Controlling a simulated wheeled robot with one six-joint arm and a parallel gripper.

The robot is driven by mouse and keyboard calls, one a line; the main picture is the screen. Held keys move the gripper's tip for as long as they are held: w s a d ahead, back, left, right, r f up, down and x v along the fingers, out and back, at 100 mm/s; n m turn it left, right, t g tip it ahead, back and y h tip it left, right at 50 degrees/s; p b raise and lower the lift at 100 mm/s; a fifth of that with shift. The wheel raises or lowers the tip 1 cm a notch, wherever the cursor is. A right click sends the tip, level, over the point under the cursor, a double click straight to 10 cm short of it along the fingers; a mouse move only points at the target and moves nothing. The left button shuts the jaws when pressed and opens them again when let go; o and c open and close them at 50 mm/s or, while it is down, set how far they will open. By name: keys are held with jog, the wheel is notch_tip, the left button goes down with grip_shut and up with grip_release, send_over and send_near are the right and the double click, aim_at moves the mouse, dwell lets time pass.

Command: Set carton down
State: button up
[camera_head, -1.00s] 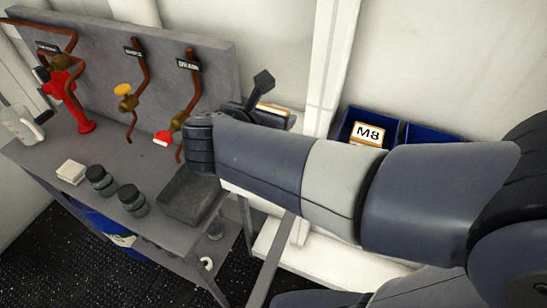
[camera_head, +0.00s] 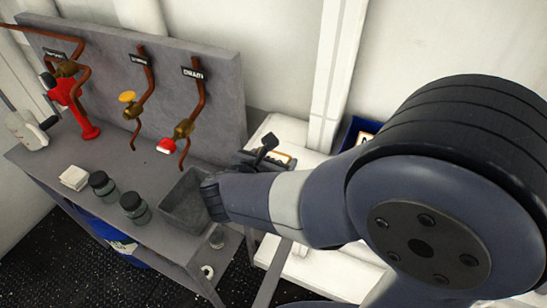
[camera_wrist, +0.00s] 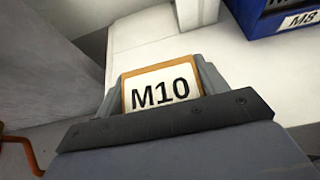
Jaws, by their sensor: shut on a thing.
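The carton (camera_wrist: 160,92) is orange-brown with a white label reading M10. In the wrist view it sits between the two grey fingers of my gripper (camera_wrist: 162,84), which is shut on it, label facing the camera. In the head view my gripper (camera_head: 266,152) is beyond the right end of the grey bench, and only a sliver of the carton shows behind it. A white surface (camera_wrist: 165,40) lies beyond the carton. I cannot tell whether the carton touches it.
A blue bin (camera_wrist: 262,18) labelled M8 stands at the upper right in the wrist view. The grey bench (camera_head: 75,146) holds an open grey tray (camera_head: 183,207), two dark-lidded jars (camera_head: 134,204) and a white block (camera_head: 74,178). Pipes with valves (camera_head: 184,128) rise along its back panel.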

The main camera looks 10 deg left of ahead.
jog(key=shift+f, duration=0.15)
jog(key=o, duration=1.2)
jog(key=shift+c, duration=0.2)
jog(key=shift+r, duration=0.2)
jog(key=b+v, duration=0.1)
jog(key=v, duration=1.1)
jog(key=shift+b, duration=0.4)
